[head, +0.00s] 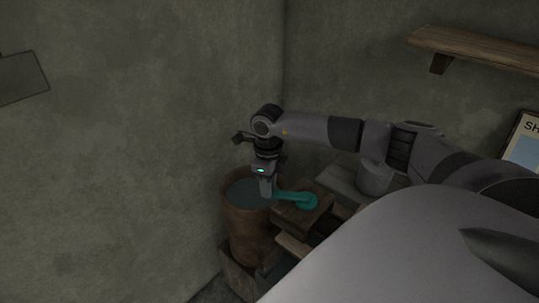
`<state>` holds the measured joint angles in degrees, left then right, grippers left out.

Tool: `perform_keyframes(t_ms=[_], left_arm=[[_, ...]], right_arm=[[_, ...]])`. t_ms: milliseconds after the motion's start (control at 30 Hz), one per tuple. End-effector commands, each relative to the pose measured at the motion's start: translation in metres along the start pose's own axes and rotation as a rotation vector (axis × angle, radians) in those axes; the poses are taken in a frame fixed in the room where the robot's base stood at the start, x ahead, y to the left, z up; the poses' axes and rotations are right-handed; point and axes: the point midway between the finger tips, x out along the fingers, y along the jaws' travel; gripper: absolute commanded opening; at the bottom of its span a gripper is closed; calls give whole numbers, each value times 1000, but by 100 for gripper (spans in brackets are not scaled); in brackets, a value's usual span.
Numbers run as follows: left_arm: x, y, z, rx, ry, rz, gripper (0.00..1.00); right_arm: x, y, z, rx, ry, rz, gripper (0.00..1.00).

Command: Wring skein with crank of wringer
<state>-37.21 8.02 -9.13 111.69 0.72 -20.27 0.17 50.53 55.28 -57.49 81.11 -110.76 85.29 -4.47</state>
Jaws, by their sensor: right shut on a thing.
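The teal skein (288,196) runs from my right gripper's fingertips to a rounded teal bunch on a dark wooden block at the right. My right gripper (267,194) points down and is shut on the skein's left end, beside the rim of a brown tub. The fingers partly hide that end. I cannot make out the wringer's crank clearly. My left gripper is not in view.
The brown tub (245,226) holds dark liquid and stands in the wall corner. A wooden shelf (475,47) is high on the right wall. My own body hides the lower right.

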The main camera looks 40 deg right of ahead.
Motion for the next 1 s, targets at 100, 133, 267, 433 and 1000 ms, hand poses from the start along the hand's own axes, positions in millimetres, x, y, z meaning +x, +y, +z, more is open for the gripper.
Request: perform_keyframes(t_ms=[100,133,267,433,1000], left_arm=[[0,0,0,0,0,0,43],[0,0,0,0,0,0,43],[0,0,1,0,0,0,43],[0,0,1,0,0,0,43],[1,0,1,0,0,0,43]], right_arm=[[4,9,-6,-1,14,5,0],[4,11,-7,-2,14,5,0],[4,19,-9,-2,13,5,0],[4,23,-11,-1,12,4,0],[4,50,-30,-1,13,3,0]])
